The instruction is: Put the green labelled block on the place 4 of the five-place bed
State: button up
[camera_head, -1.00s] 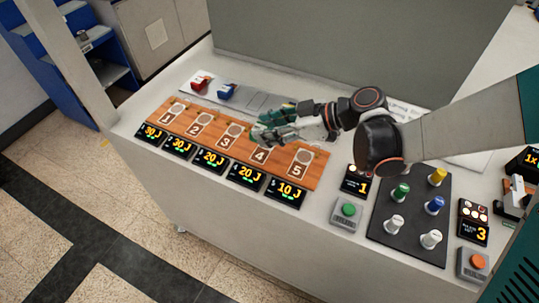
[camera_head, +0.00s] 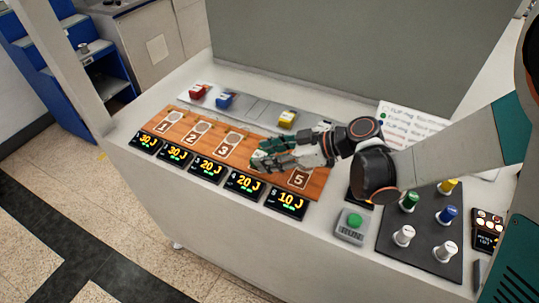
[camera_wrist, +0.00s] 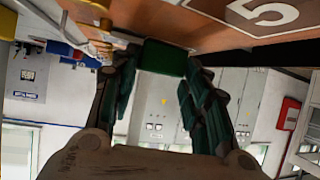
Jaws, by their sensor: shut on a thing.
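The five-place bed (camera_head: 318,184) is an orange wooden board with numbered places; 1, 2, 3 and 5 show in the head view. My gripper (camera_head: 260,161) is low over the place 4 area and hides most of that place. In the wrist view my gripper (camera_wrist: 163,72) is shut on the green block (camera_wrist: 163,57), which sits between the fingertips. The bed also shows at the top of the wrist view, with the numeral 5 (camera_wrist: 262,12) to the block's right. The block's label does not show. Whether the block touches the bed I cannot tell.
A grey rack (camera_head: 252,112) behind the bed holds a red block (camera_head: 197,91), a blue block (camera_head: 224,100) and a yellow block (camera_head: 287,119). Lit displays (camera_head: 244,182) line the bed's front. A green button (camera_head: 354,221) and a panel of knobs (camera_head: 424,238) stand at right.

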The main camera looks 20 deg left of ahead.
jog(key=shift+f, duration=0.2)
jog(key=o, duration=1.1)
jog(key=shift+r, duration=0.1)
jog(key=shift+r, duration=0.1)
jog(key=shift+d+r, duration=0.2)
jog(key=p+v, duration=0.3)
jog(key=v, duration=0.8)
jog(key=shift+d, duration=0.3)
jog(key=shift+r, duration=0.1)
jog(key=s+d+r+m+t+h, duration=0.2)
jog(key=d+m, duration=0.4)
jog(key=d, duration=0.3)
jog(key=s+d+r+m+t+h, duration=0.3)
jog(key=s+d+m+h, duration=0.2)
jog(key=d, duration=0.4)
jog(key=s+d+r+m+t+h, duration=0.3)
jog(key=d+m+h, duration=0.2)
jog(key=d+m, duration=0.3)
jog(key=shift+s+d+t, duration=0.2)
jog(key=shift+d+t, duration=0.1)
jog(key=shift+d, duration=0.8)
